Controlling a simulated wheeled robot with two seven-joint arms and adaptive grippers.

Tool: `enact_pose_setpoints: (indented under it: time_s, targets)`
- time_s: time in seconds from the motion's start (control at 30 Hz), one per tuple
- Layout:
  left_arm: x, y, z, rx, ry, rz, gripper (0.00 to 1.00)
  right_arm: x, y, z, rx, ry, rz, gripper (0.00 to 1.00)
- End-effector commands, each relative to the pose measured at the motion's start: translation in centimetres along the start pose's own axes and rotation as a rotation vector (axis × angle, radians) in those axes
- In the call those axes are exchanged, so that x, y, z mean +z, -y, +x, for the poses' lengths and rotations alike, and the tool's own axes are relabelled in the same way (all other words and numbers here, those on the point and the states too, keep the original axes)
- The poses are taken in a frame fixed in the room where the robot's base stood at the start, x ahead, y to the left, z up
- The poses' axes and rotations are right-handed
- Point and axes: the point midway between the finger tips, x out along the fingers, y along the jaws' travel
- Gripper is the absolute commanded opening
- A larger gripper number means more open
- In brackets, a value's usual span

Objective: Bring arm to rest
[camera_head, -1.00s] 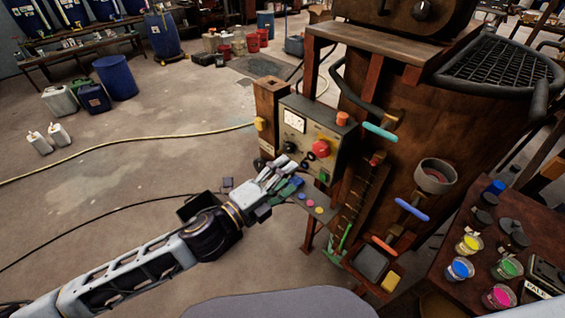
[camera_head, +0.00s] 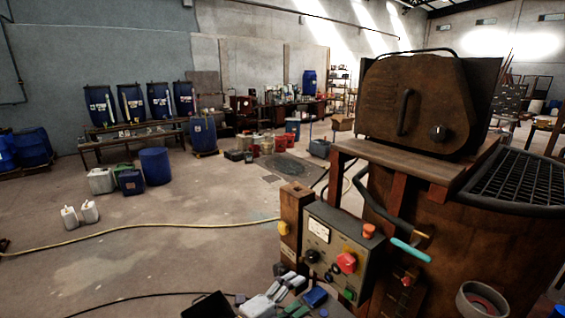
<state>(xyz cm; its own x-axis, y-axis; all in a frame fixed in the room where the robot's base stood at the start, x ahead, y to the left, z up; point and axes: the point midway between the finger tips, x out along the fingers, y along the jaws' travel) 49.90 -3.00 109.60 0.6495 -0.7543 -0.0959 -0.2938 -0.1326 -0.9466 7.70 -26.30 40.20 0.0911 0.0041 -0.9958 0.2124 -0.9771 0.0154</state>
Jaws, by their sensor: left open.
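My left gripper (camera_head: 285,290) shows at the bottom edge, below the grey control box. Its grey fingers are apart, and I see nothing held between them. The rest of my left arm is mostly below the picture. The control box (camera_head: 322,250) carries a red knob (camera_head: 346,262), an orange button (camera_head: 368,230) and a green button (camera_head: 348,295). It stands beside the rusty brown vat (camera_head: 480,245). My right gripper is not in view.
A wooden post (camera_head: 295,215) stands left of the control box. A teal-handled lever (camera_head: 411,249) sticks out from the vat. A yellow hose (camera_head: 140,227) crosses the floor. Blue barrels (camera_head: 155,167) and canisters stand farther back. The floor at left is mostly clear.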

Motion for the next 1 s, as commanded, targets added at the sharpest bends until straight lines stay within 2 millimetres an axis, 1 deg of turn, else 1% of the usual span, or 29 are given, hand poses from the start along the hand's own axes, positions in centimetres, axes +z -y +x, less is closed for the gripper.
enact_pose_setpoints:
  time_s: [0.03,0.07,0.17,0.2,0.27,0.3,0.37,0.4,0.47,0.5,0.57,0.6,0.67,0.7,0.77,0.8,1.0]
  targets:
    - [1.7,-0.6,0.2,0.01,0.025,-0.014,0.66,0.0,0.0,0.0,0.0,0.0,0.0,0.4]
    - [2.8,-0.9,0.3,0.016,0.042,-0.026,0.66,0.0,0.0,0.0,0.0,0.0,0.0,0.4]
    - [6.9,-2.0,0.6,0.032,0.104,-0.063,0.66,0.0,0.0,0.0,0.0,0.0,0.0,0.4]
    - [8.6,-2.4,0.7,0.037,0.13,-0.079,0.66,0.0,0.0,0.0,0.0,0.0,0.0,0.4]
    - [11.2,-2.9,0.8,0.042,0.169,-0.102,0.66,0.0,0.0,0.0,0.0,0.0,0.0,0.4]
    - [12.9,-3.2,0.8,0.043,0.195,-0.119,0.66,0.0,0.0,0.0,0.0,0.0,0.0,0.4]
    - [15.3,-3.5,0.8,0.044,0.233,-0.142,0.66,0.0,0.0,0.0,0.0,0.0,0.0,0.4]
    - [17.0,-3.7,0.7,0.042,0.258,-0.158,0.66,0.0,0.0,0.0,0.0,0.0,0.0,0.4]
    - [19.4,-4.0,0.5,0.04,0.297,-0.184,0.66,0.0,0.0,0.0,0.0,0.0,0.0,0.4]
    - [21.1,-4.2,0.4,0.038,0.323,-0.199,0.66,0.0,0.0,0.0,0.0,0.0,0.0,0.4]
    - [23.4,-4.6,0.1,0.035,0.361,-0.226,0.66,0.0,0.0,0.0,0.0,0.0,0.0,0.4]
    - [25.0,-4.9,-0.1,0.031,0.386,-0.245,0.66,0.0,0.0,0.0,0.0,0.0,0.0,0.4]
    - [27.2,-5.4,-0.6,0.028,0.424,-0.273,0.66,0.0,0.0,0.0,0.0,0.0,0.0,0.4]
    - [28.7,-5.8,-1.0,0.025,0.45,-0.292,0.66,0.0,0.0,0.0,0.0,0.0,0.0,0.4]
    - [30.8,-6.6,-1.5,0.021,0.488,-0.322,0.66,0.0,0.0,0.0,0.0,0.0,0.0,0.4]
    - [32.2,-7.1,-2.0,0.018,0.513,-0.344,0.66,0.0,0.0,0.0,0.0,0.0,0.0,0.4]
    - [38.5,-10.6,-4.8,0.007,0.641,-0.453,0.66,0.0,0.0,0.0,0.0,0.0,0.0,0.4]
